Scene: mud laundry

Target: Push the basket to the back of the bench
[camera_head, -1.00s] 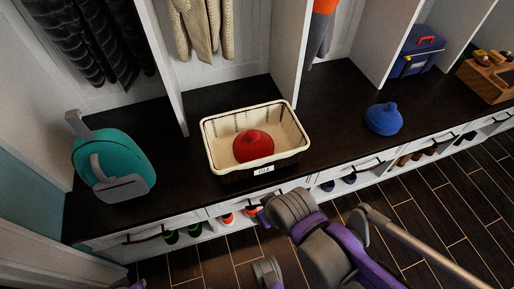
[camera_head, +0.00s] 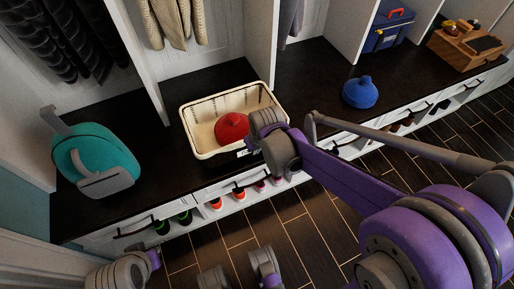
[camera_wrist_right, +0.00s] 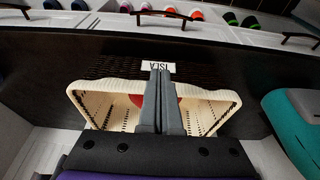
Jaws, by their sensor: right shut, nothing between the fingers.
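The cream basket (camera_head: 204,132) with a dark lower part stands upright on the dark bench (camera_head: 150,180), below the middle cubby. A red hat (camera_head: 231,127) lies inside it. In the right wrist view the basket (camera_wrist_right: 92,105) shows upside down, with its name label (camera_wrist_right: 158,66) on the front. My right gripper (camera_wrist_right: 160,72) is shut and empty, its fingers in line with the basket and label. In the head view my right wrist covers the basket's front right corner and hides the fingertips. I cannot tell whether they touch it. My left gripper is not clearly visible.
A teal backpack (camera_head: 95,160) stands on the bench at left. A blue hat (camera_head: 360,93), a blue toolbox (camera_head: 390,32) and a wooden caddy (camera_head: 466,47) are to the right. White dividers separate the cubbies. Bare bench shows behind the basket.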

